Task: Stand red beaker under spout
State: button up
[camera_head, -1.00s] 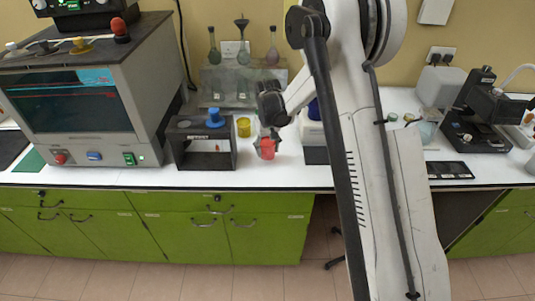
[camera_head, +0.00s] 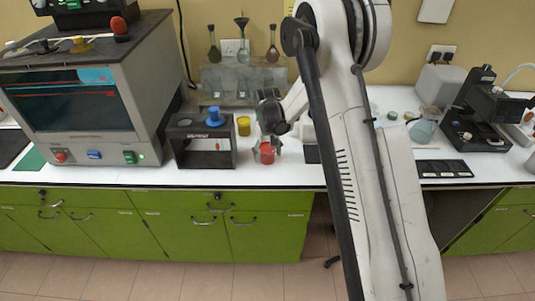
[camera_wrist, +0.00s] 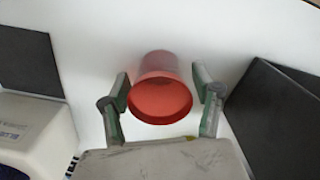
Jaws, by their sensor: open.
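My gripper (camera_head: 268,145) is at the beaker. In the wrist view the red beaker (camera_wrist: 160,100) is between the fingers of my gripper (camera_wrist: 160,98), with a gap on each side. The fingers are open. The beaker looks upright, its near side partly hidden.
A yellow container (camera_head: 244,126) stands behind and left of the beaker. A glassware rack (camera_head: 215,75) is at the back. A large grey cabinet (camera_head: 80,100) stands at left. In the wrist view, a white device (camera_wrist: 35,130) is at left and a dark panel (camera_wrist: 280,115) at right.

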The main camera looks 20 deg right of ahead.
jog(key=shift+r, duration=0.15)
jog(key=s+r+t+b, duration=0.1)
jog(key=s+r, duration=0.3)
jog(key=r, duration=0.7)
jog(key=s+r+t+b, duration=0.1)
jog(key=s+r, duration=0.2)
jog(key=r, duration=0.8)
jog(key=s+r+t, duration=0.1)
jog(key=s+r, duration=0.5)
jog(key=s, duration=0.4)
jog(key=s+m+t, duration=0.1)
jog(key=s+t, duration=0.3)
jog(key=s, duration=1.4)
jog(key=shift+o, duration=0.6)
jog(key=shift+s+a+f, duration=0.1)
jog(key=shift+s+f, duration=0.1)
jog(key=shift+s, duration=0.15)
